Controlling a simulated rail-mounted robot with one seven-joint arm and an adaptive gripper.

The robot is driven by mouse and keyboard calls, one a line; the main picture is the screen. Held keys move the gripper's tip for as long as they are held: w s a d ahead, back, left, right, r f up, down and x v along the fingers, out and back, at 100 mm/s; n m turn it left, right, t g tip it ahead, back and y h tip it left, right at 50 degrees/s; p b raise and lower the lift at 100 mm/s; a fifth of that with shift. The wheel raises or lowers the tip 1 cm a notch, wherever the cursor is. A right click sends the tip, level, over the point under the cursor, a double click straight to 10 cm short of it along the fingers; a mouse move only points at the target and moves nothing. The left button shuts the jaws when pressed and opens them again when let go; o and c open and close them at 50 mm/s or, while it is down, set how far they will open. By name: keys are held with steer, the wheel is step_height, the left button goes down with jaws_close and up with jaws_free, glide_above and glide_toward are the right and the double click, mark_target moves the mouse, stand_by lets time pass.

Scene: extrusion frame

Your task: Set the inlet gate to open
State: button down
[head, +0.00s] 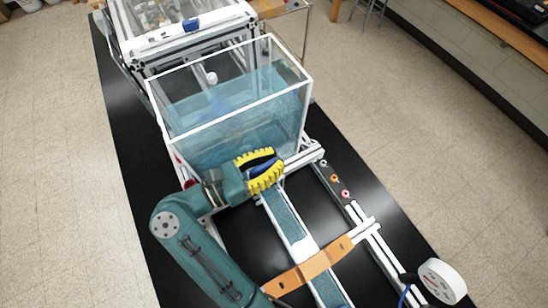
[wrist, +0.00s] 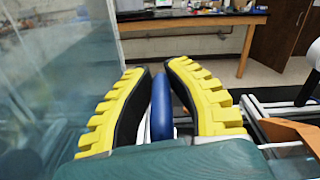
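A blue rounded handle (wrist: 161,108) stands upright between the fingers of my gripper (wrist: 160,68) in the wrist view. It looks like the handle of the inlet gate, but the gate itself is hidden. The yellow ribbed fingers with black pads curve in at their tips and close around the handle. In the head view my gripper (head: 266,168) is at the front lower edge of the water tank, where the narrow channel begins. A strip of the blue handle (head: 262,167) shows between the fingers there.
The clear water tank (head: 235,105) with white edges stands just beyond my gripper. The water channel (head: 284,216) runs from it toward the front, crossed by an orange bracket (head: 310,268). A white round gauge (head: 442,281) is at the front right. Small knobs (head: 334,178) line the right rail.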

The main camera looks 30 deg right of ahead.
steer(key=shift+b, duration=0.4)
steer(key=shift+r+b, duration=0.3)
steer(key=shift+b, duration=0.15)
steer(key=shift+r, duration=0.3)
steer(key=c, duration=1)
jaws_free()
steer(key=shift+s, duration=0.1)
steer(key=shift+c, duration=0.2)
steer(key=a, duration=1.2)
